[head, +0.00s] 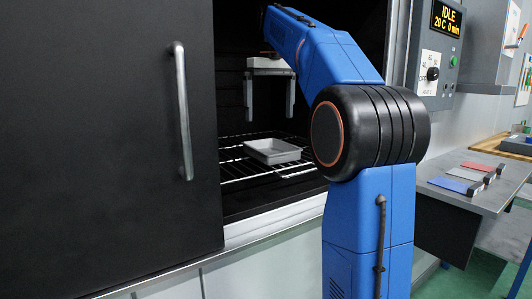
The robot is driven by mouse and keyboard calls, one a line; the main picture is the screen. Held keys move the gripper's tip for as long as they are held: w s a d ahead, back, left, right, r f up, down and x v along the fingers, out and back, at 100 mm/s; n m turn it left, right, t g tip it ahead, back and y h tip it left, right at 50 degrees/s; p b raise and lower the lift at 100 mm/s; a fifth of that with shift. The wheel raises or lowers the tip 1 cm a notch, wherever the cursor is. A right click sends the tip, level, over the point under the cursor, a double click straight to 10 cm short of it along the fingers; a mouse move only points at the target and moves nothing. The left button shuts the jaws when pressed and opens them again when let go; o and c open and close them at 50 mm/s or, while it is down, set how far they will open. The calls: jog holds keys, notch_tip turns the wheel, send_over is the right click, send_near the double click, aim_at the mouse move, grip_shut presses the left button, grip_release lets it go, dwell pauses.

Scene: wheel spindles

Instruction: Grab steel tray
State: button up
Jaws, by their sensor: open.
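The steel tray (273,152) is a small, shallow grey rectangular tray. It sits on a wire rack (240,178) inside a dark oven chamber and looks empty. My gripper (269,114) is inside the chamber, above the tray and apart from it. Its two pale fingers point down and are spread wide, with nothing between them. My blue arm reaches in from the right and hides part of the chamber's right side.
A black sliding door (105,130) with a vertical handle (183,110) covers the left of the oven. A control panel (440,50) reads IDLE, 20 C, 0 min. At right, a grey side table (425,170) holds red, white and blue flat pieces.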

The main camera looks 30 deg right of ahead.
jog(key=w+d, duration=0.1)
jog(key=w, duration=0.1)
send_near(271, 151)
jog(key=s+f, duration=0.1)
jog(key=f, duration=0.1)
jog(key=s+a+f, duration=0.1)
jog(key=f, duration=0.1)
jog(key=s+a+f, duration=0.1)
jog(key=shift+s+a+f, duration=0.1)
jog(key=shift+s+f, duration=0.05)
jog(key=shift+f, duration=0.25)
jog(key=shift+c, duration=0.3)
jog(key=c, duration=0.8)
